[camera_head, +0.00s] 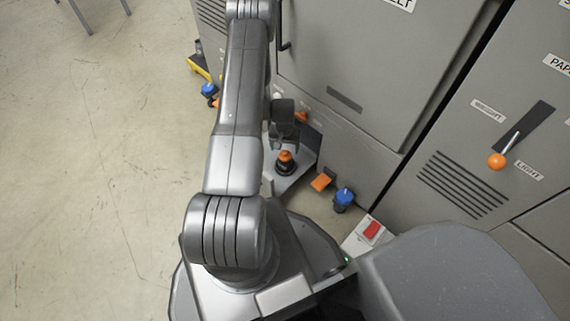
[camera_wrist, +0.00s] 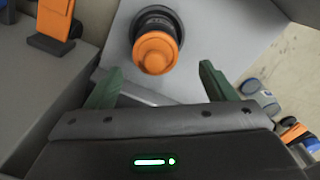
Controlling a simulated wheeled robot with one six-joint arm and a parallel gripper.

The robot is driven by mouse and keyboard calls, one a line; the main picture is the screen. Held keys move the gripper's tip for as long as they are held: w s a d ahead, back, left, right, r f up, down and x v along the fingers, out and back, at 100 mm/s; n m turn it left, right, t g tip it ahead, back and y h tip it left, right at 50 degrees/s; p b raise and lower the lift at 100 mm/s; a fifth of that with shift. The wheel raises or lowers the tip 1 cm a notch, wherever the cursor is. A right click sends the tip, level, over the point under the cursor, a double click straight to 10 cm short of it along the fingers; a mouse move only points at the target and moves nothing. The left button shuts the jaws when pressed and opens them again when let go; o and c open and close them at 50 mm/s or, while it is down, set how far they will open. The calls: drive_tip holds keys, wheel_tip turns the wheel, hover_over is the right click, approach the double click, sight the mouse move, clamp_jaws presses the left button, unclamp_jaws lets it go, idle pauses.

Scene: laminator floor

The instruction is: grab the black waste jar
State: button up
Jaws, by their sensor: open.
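The black waste jar (camera_head: 283,166) has an orange top and stands upright on a grey plate (camera_head: 297,180) low against the machine. In the wrist view the jar (camera_wrist: 156,40) shows at the top middle, seen from above, its orange top (camera_wrist: 155,52) facing the camera and its black body around it. My gripper (camera_wrist: 160,80) is open in the wrist view, with its two green fingers apart and nothing between them. The jar lies ahead of the fingertips, roughly in line with the gap, and looks clear of both. In the head view my arm hides part of this area.
Orange pedals or levers (camera_head: 321,181) stick out at the machine's base, with a blue-topped container (camera_head: 344,197) beside them. Another blue-topped item (camera_head: 208,90) stands behind my arm. A white box with a red switch (camera_head: 371,230) is at the right. The floor (camera_head: 100,170) at left is free.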

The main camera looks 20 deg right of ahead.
sight(285, 159)
drive_tip(key=shift+f, duration=0.8)
drive_tip(key=f+b, duration=0.1)
drive_tip(key=f, duration=0.1)
drive_tip(key=s+f+b, duration=0.1)
drive_tip(key=f, duration=0.2)
drive_tip(key=shift+s+a+f, duration=0.1)
drive_tip(key=shift+s+a, duration=0.1)
drive_tip(key=c, duration=1.3)
